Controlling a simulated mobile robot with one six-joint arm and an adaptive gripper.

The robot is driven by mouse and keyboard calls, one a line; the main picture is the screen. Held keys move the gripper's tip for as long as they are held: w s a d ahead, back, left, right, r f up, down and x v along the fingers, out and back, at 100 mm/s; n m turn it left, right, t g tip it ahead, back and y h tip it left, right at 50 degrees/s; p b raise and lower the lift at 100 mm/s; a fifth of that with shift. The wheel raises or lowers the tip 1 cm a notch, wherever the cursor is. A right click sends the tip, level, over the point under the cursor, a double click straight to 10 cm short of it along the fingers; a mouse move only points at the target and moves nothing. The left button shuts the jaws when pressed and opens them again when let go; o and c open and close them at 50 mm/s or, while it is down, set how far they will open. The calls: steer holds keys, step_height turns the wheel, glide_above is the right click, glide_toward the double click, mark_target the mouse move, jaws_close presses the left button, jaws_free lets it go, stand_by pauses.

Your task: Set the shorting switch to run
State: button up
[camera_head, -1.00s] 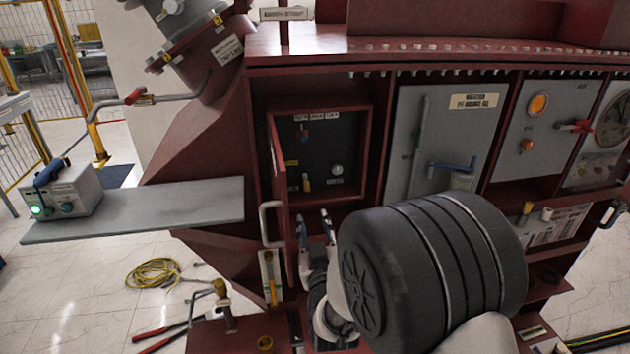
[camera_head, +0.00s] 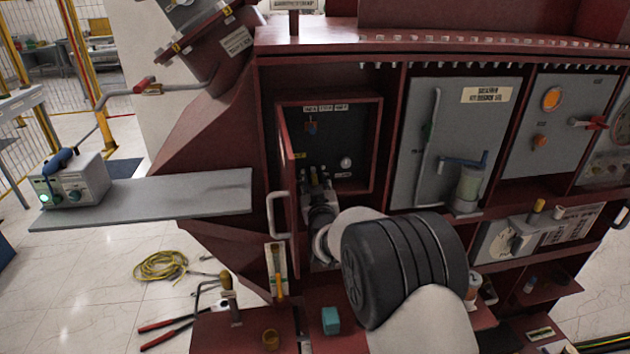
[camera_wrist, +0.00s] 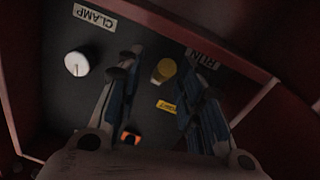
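The open-doored dark panel (camera_head: 355,125) sits in the red cabinet. In the wrist view, seen upside down, a yellow-tipped switch knob (camera_wrist: 165,71) stands beside the white RUN label (camera_wrist: 201,59). A yellow label (camera_wrist: 167,107), apparently SHORT, lies on its other side. My gripper (camera_wrist: 160,80) is open, with blue-padded fingers either side of the yellow knob; I cannot tell whether either touches it. In the head view my gripper (camera_head: 316,178) reaches into the box and hides the yellow knob. A white knob (camera_wrist: 77,63) is beside the CLAMP label (camera_wrist: 95,17).
The red door (camera_head: 287,165) with its pale handle (camera_head: 277,214) stands open just left of my arm. The box walls enclose the gripper closely. An orange-tipped part (camera_wrist: 130,137) is near the left finger. A grey panel (camera_head: 450,110) with a blue handle is to the right.

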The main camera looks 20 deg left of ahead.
steer(key=shift+w, duration=0.2)
jaws_close()
stand_by(0.4)
